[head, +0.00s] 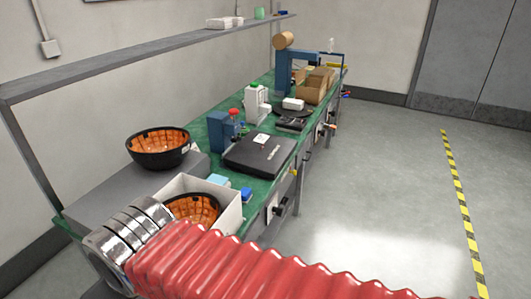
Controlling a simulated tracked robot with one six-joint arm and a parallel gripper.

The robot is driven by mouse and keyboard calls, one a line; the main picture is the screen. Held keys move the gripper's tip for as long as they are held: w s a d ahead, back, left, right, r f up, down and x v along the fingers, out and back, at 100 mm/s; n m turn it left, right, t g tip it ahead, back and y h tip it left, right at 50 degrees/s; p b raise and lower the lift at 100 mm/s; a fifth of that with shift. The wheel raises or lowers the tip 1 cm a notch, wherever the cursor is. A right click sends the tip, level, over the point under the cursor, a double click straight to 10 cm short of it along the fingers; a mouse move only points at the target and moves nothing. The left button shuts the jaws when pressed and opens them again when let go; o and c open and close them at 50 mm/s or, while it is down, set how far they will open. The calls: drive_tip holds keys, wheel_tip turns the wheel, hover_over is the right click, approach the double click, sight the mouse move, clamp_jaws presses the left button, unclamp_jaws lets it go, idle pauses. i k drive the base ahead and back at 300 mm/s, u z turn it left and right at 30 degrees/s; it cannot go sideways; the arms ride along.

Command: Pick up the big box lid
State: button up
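I cannot tell for sure which thing is the big box lid. A flat black slab (260,153) with pale lettering on its front edge lies on the green bench top, with a small white piece on it. An open white box (232,217) stands nearer, with an orange-lined black bowl (193,208) in it and no lid on it. My red ribbed arm sleeve and its metal rings cross the lower foreground and hide part of the near end. My gripper's fingers do not show.
Another orange-lined black bowl (158,148) sits on a grey block (115,190) at left. A blue stand (220,132), white device (256,106) and cardboard box (316,86) stand along the bench. A grey shelf (130,60) hangs above. The floor (390,180) at right is clear.

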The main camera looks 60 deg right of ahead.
sight(264, 154)
drive_tip(key=z, duration=1.55)
drive_tip(key=k, duration=1.05)
drive_tip(key=z, duration=0.35)
drive_tip(key=i, duration=1)
drive_tip(key=u, duration=0.05)
